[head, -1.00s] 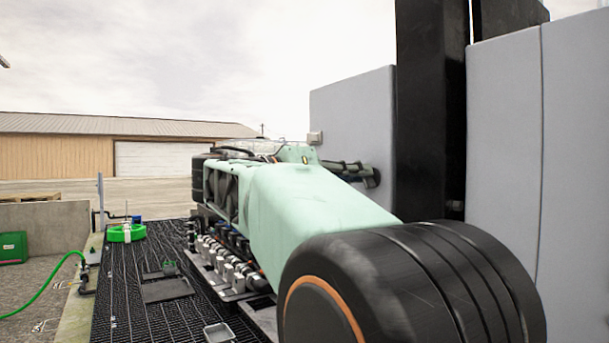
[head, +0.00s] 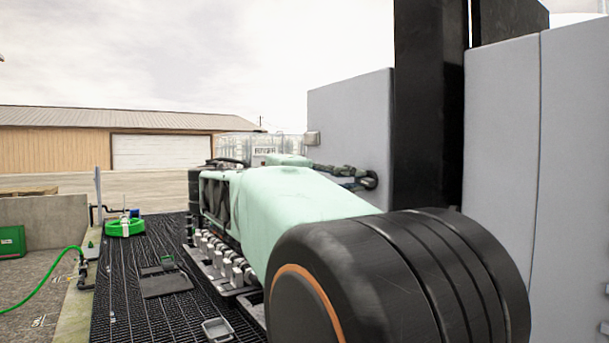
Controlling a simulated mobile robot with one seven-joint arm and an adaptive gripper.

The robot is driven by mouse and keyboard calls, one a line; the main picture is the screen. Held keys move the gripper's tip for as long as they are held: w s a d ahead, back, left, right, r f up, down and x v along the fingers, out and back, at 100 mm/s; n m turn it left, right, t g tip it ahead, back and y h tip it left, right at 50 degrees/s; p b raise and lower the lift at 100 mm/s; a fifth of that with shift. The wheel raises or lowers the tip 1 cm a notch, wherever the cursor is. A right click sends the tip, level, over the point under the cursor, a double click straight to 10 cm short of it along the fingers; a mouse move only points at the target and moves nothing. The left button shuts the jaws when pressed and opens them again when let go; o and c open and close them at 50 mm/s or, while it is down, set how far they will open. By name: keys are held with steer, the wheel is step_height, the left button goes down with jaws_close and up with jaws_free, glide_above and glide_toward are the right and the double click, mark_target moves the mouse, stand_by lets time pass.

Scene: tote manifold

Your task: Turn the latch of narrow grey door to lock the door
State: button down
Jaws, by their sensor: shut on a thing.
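A flat grey panel (head: 350,112) stands right of centre, and it may be the narrow grey door. My mint-green arm (head: 300,205) reaches away toward this panel. My gripper (head: 366,180) is the small dark shape beyond the arm, against the lower part of the panel. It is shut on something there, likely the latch. The latch itself is too small and too hidden to make out, so its angle cannot be told.
A row of grey valve fittings (head: 222,258) runs along the black grating (head: 130,290) below my arm. A clear tote with a white label (head: 264,151) stands behind the arm. Large grey panels (head: 500,130) fill the right.

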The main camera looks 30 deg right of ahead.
steer(key=shift+n+p, duration=0.3)
steer(key=shift+n, duration=0.5)
steer(key=shift+f, duration=0.1)
steer(key=c, duration=2)
jaws_free()
steer(key=a, duration=0.8)
steer(key=s+a, duration=0.1)
steer(key=a, duration=0.3)
steer(key=shift+f, duration=0.1)
